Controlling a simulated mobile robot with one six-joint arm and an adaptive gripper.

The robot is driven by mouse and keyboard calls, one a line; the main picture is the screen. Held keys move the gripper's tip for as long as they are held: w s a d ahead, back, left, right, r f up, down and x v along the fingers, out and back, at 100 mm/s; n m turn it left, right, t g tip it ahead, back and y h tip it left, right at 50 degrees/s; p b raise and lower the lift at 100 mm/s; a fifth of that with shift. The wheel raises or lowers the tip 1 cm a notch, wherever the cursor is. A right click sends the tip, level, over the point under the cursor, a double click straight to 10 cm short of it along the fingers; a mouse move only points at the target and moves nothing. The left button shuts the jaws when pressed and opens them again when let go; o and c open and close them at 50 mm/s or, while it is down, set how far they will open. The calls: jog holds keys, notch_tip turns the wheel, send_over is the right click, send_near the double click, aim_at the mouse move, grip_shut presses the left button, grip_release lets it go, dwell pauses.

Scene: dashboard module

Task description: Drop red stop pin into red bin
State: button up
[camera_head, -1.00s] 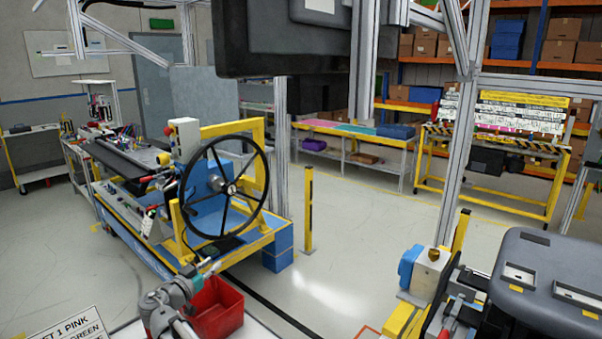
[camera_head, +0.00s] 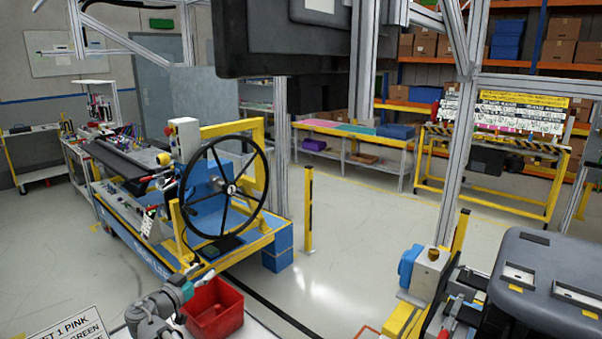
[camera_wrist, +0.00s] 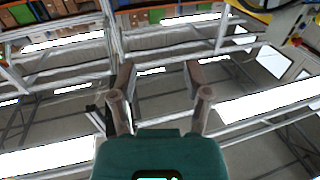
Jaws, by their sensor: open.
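The red bin (camera_head: 228,322) stands at the lower middle of the head view, on the white surface at the bottom edge. Part of its left side is hidden by my arm. My gripper (camera_head: 193,271) is above and to the left of the bin, at its far left edge. In the wrist view my gripper (camera_wrist: 160,80) is open, with its two fingers apart and nothing between them. I cannot make out a red stop pin in either view; red on red inside the bin is too small to tell.
A blue and yellow cart (camera_head: 150,243) with a black steering wheel (camera_head: 262,190) stands behind the bin. A yellow post (camera_head: 309,210) stands to its right. Dark equipment (camera_head: 550,270) fills the lower right. The grey floor (camera_head: 350,260) between is clear.

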jog(key=shift+v, duration=2.25)
jog(key=shift+w+r, duration=0.1)
jog(key=shift+r, duration=0.05)
